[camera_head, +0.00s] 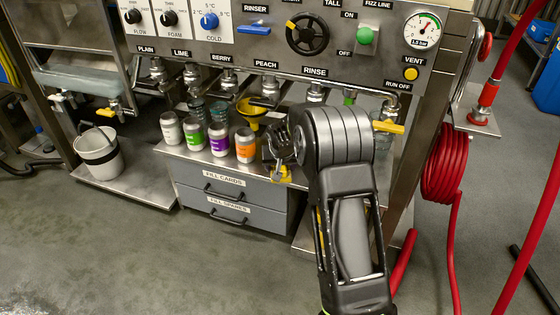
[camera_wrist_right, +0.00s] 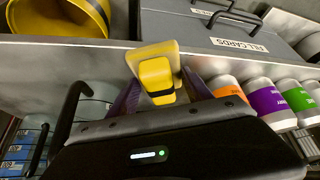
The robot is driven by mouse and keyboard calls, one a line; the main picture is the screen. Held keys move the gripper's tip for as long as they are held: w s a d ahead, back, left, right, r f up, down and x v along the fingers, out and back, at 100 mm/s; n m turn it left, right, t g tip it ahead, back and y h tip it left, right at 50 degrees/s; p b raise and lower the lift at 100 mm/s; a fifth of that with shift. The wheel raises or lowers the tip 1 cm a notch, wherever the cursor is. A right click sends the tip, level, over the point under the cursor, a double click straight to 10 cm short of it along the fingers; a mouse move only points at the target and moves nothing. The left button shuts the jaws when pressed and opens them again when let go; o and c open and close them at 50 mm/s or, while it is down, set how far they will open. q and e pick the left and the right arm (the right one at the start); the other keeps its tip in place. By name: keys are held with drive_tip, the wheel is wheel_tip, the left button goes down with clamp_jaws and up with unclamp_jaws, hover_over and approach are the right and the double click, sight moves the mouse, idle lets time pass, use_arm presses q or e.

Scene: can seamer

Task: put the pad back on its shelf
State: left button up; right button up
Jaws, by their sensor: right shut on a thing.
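A yellow block with a dark band, which I take to be the pad (camera_wrist_right: 157,80), sits between the fingers of my right gripper (camera_wrist_right: 155,95) in the right wrist view. My right gripper (camera_head: 277,160) is shut on it, and a bit of yellow pad (camera_head: 280,174) shows under the fingers in the head view. The gripper is in front of the steel shelf by the grey drawers, to the right of the cans. Whether the pad touches the shelf I cannot tell. My arm hides part of the shelf. My left gripper is not in view.
Several labelled cans (camera_head: 219,139) stand on the steel shelf (camera_head: 172,150), with clear cups and a yellow funnel (camera_head: 250,112) behind. Grey drawers (camera_head: 230,195) sit below. A pale bucket (camera_head: 97,152) stands at left; a red hose coil (camera_head: 447,165) hangs at right.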

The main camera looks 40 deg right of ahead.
drive_tip(key=w+d+b, duration=0.1)
drive_tip(key=w+d+f+b, duration=0.1)
drive_tip(key=w, duration=0.1)
drive_tip(key=shift+w, duration=0.15)
drive_tip(key=shift+r, duration=0.2)
drive_tip(key=shift+f, duration=0.15)
drive_tip(key=o, duration=1.3)
